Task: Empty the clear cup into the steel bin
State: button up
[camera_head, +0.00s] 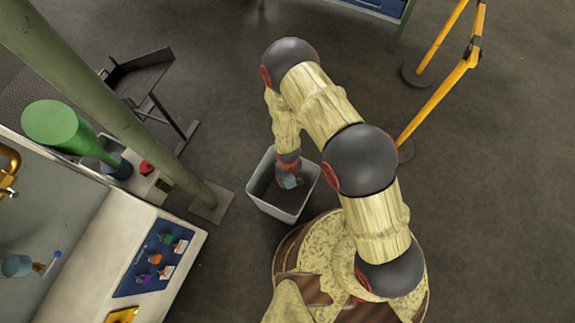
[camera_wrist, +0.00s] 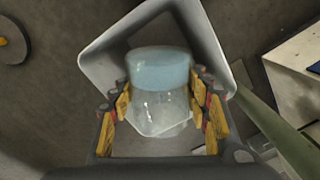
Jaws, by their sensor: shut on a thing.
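My gripper (camera_wrist: 160,112) is shut on the clear cup (camera_wrist: 158,85), with fingers on both sides of it in the wrist view. The cup looks pale blue at one end and clear along the rest. In the head view the cup (camera_head: 290,182) is small and partly hidden by my wrist. The steel bin (camera_head: 283,212) is a square, open container on the floor, and the cup shows over its opening. In the wrist view the bin's rim (camera_wrist: 97,62) surrounds much of the cup. I cannot tell the cup's exact tilt or whether anything is in it.
A control desk (camera_head: 175,250) with coloured knobs stands at the left. A green post (camera_head: 130,120) rises beside the bin. A yellow barrier (camera_head: 438,95) stands at the upper right. A green funnel-like object (camera_head: 62,128) is at the far left. Floor right of my base is clear.

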jog(key=shift+w+r+g+p, duration=0.1)
jog(key=shift+r+g+p, duration=0.15)
jog(key=shift+p, duration=0.5)
jog(key=shift+w+h, duration=0.1)
jog(key=shift+h, duration=0.2)
jog(key=shift+r+g+p, duration=0.1)
jog(key=shift+g+p, duration=0.25)
jog(key=shift+p, duration=0.35)
jog(key=shift+w+a+p, duration=0.1)
jog(key=shift+a+p, duration=0.05)
jog(key=shift+p, duration=0.4)
jog(key=shift+w+g+h+b, duration=0.15)
jog(key=shift+g+h+b, duration=0.15)
jog(key=shift+b, duration=0.05)
jog(key=shift+w+a+g+b, duration=0.1)
jog(key=shift+a+g+b, duration=0.05)
jog(key=shift+g+b, duration=0.25)
jog(key=shift+r+h, duration=0.1)
jog(key=shift+h, duration=0.2)
jog(key=shift+r, duration=0.15)
jog(key=shift+w+a+g+h+b, duration=0.25)
jog(key=shift+g+h+b, duration=0.25)
jog(key=shift+b, duration=0.65)
